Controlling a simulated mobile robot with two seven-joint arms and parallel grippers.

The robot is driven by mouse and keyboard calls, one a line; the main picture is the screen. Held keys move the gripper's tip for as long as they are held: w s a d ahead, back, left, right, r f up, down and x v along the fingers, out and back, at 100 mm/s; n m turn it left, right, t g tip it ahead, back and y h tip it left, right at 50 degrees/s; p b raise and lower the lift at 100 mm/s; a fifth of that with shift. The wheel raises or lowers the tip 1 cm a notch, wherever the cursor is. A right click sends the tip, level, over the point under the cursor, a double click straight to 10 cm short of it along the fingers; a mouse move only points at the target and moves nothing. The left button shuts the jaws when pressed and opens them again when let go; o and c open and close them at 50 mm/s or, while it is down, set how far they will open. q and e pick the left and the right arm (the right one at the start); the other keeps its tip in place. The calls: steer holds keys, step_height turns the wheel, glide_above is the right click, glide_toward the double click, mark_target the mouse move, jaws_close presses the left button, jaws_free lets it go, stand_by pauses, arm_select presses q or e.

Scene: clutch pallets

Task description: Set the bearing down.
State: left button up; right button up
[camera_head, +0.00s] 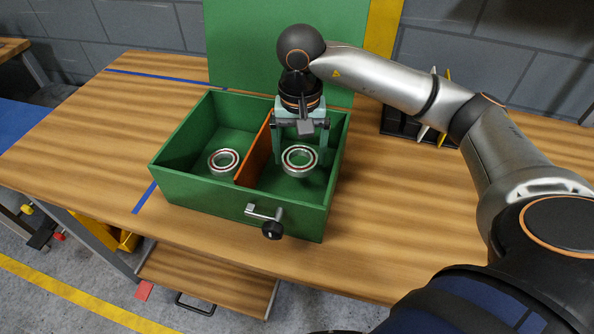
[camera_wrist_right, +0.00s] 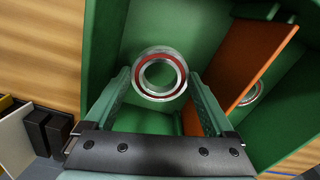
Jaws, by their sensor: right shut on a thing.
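My right gripper (camera_head: 300,153) points down into the right compartment of the green box (camera_head: 240,209). It is shut on a silver bearing with a red ring (camera_head: 299,172), which lies flat between the fingertips; it also shows in the right wrist view (camera_wrist_right: 160,94). I cannot tell whether the bearing touches the compartment floor. A second, similar bearing (camera_head: 223,172) lies flat on the floor of the left compartment. An orange divider (camera_head: 252,158) separates the two compartments. My left gripper is not in view.
A green panel (camera_head: 245,45) stands behind the box. A crank with a black knob (camera_head: 272,229) sticks out from the box front. A black rack (camera_head: 400,125) with upright plates stands at the right rear. The wooden tabletop (camera_head: 110,130) left of the box is clear.

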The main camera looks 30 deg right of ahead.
mark_target(300, 182)
steer(key=shift+f, duration=2.8)
steer(key=shift+f, duration=0.25)
steer(key=o, duration=1.4)
steer(key=shift+r, duration=0.15)
steer(key=shift+r, duration=0.2)
step_height(300, 182, up, 12)
steer(key=shift+f, duration=0.1)
